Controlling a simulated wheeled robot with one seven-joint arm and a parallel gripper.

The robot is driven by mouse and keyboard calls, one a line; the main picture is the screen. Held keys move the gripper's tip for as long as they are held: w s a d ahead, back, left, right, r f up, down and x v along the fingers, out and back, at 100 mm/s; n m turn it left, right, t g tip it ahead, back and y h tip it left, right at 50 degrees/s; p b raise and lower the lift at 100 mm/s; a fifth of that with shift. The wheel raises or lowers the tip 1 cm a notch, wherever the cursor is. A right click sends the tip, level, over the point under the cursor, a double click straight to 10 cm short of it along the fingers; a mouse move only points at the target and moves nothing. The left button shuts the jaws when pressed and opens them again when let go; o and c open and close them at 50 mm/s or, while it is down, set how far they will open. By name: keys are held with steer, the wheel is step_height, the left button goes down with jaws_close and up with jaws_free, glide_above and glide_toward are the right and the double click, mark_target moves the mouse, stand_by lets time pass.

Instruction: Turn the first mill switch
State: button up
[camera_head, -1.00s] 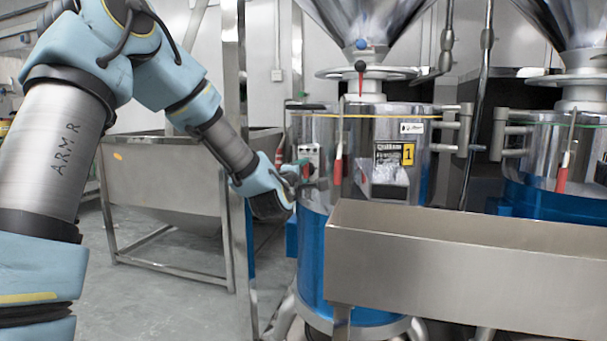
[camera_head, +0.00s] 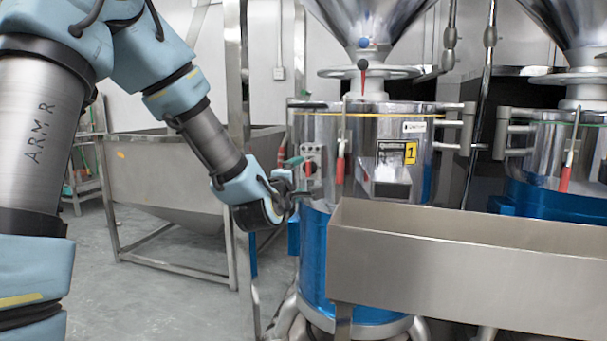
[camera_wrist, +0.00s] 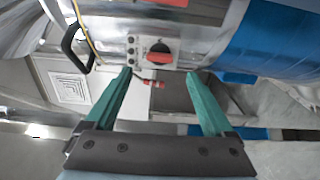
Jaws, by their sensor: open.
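The first mill (camera_head: 372,140) is a steel drum with a blue lower part and a yellow "1" label. Its switch panel (camera_head: 313,160) is on the drum's left side, with a red switch; in the wrist view the red switch (camera_wrist: 160,55) sits on a pale plate beside small dark buttons. My gripper (camera_head: 293,176) is just left of the panel in the head view. In the wrist view my gripper (camera_wrist: 160,74) has its green fingers spread apart, with nothing between the tips. The switch lies beyond the tips, between their lines. Whether a finger touches the panel cannot be told.
A steel trough (camera_head: 465,262) stands in front of the mill at the right. A red-handled lever (camera_head: 340,165) hangs right of the panel. A steel hopper bin (camera_head: 165,180) and an upright post stand left. A second mill (camera_head: 560,150) is at the far right.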

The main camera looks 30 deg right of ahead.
steer(key=v, duration=0.4)
stand_by(0.4)
steer(key=w+a+f+m+g+y, duration=0.1)
steer(key=a+f+m+g+y, duration=0.25)
steer(key=a+f, duration=0.4)
steer(key=w+a+f+m+g+y, duration=0.1)
steer(key=a+f+m+g+y, duration=0.25)
steer(key=a, duration=0.75)
steer(key=s+a+f+m+g+y, duration=0.25)
steer(key=s+a, duration=0.35)
steer(key=a, duration=0.3)
steer(key=s+a+f+m+g+y, duration=0.1)
steer(key=s+a+f+g+y, duration=0.15)
steer(key=s+a, duration=0.55)
step_height(320, 180, up, 24)
steer(key=w+p, duration=0.1)
steer(key=p, duration=2.4)
steer(key=shift+w+a, duration=0.2)
steer(key=shift+a, duration=0.3)
